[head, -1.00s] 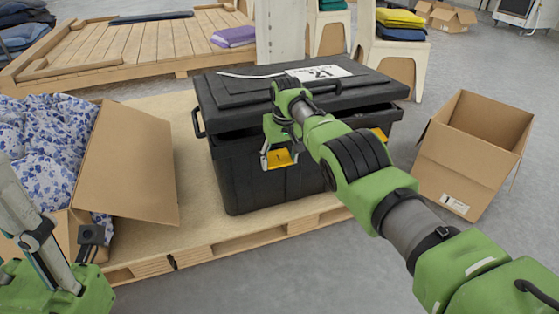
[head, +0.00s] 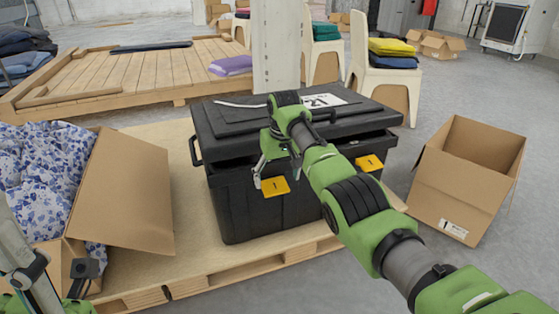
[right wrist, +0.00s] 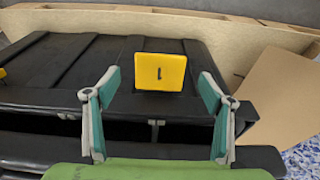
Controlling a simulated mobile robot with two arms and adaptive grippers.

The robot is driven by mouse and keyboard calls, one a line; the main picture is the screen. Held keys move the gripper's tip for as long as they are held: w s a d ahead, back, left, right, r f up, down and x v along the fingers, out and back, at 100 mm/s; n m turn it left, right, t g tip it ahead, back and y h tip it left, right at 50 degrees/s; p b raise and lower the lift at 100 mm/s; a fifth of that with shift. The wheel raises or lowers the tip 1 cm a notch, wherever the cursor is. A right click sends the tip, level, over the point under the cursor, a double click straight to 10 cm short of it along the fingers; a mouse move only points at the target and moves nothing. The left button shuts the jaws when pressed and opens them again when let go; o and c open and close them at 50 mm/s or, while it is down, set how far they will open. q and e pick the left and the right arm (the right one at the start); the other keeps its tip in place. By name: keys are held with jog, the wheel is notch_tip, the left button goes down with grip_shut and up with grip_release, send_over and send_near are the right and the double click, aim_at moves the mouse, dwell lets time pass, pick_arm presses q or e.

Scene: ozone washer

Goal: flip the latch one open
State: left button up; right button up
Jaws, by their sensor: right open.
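Latch one, a yellow plate marked 1 (head: 275,186), is on the front of the black box (head: 236,205), left of a second yellow latch (head: 369,163). It faces the camera in the right wrist view (right wrist: 160,71); I cannot tell its exact angle to the box. My right gripper (head: 266,172) is at the upper left of latch one in the head view. In the right wrist view its fingers (right wrist: 158,88) are open and spread on either side of the plate, with no visible contact. My left gripper does not show.
The box, with its black lid (head: 240,112), stands on a wooden pallet (head: 150,262). An open cardboard box (head: 465,180) is to the right. A carton with flowered cloth (head: 40,165) is to the left. Grey floor lies in front.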

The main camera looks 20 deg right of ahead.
notch_tip(320, 180, up, 8)
jog(key=s, duration=0.1)
jog(key=shift+s+f, duration=0.25)
